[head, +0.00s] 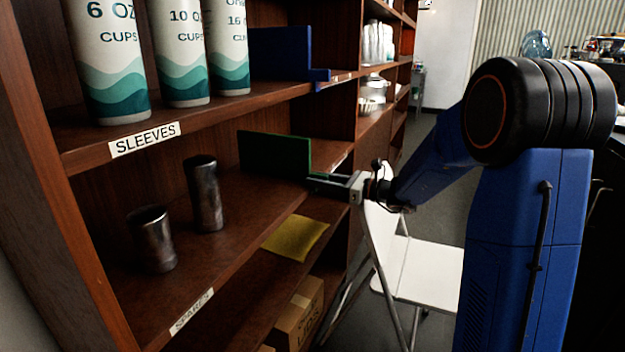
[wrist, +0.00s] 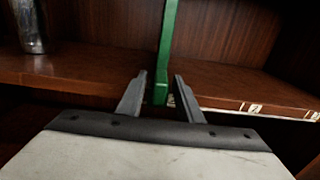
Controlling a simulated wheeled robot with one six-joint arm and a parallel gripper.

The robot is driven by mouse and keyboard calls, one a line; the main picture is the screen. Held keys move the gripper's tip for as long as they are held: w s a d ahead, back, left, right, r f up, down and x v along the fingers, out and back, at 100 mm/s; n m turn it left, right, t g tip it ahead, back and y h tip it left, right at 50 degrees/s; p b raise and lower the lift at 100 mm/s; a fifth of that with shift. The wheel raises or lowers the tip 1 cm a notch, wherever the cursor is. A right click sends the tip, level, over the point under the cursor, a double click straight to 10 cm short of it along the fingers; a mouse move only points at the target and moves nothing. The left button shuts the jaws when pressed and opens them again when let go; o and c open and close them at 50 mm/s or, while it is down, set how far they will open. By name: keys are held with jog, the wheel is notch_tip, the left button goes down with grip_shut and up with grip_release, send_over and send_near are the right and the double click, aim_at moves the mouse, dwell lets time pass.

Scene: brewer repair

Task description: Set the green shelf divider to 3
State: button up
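The green shelf divider (head: 275,153) stands upright on the middle shelf, the one labelled SPARES. In the wrist view its green front edge (wrist: 167,50) runs down to between my fingertips. My gripper (head: 318,184) is at the shelf's front edge; in the wrist view its two fingers (wrist: 158,82) are apart, one on each side of the divider, with a gap showing on both sides. A pale number strip (wrist: 245,106) runs along the shelf edge. A 2 shows right of the divider and another mark, likely 3, farther right. The mark nearest the divider is partly hidden by my right finger.
Two dark metal cylinders (head: 204,193) (head: 152,239) stand on the same shelf, left of the divider. A blue divider (head: 281,54) and cup sleeves (head: 108,62) are on the shelf above. A yellow cloth (head: 295,238) lies below. A white folding chair (head: 420,268) stands near my arm.

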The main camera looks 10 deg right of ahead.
jog(key=shift+x, duration=1.1)
grip_shut()
jog(key=w+d, duration=0.5)
jog(key=w, duration=0.2)
jog(key=w+d, duration=0.6)
jog(key=w, duration=0.2)
jog(key=w+d, duration=0.6)
jog(key=w, duration=0.2)
jog(key=shift+w, duration=0.1)
jog(key=shift+w+d, duration=0.5)
jog(key=shift+w, duration=0.15)
jog(key=shift+r, duration=0.1)
grip_release()
jog(key=shift+w+d, duration=0.1)
jog(key=shift+w, duration=0.05)
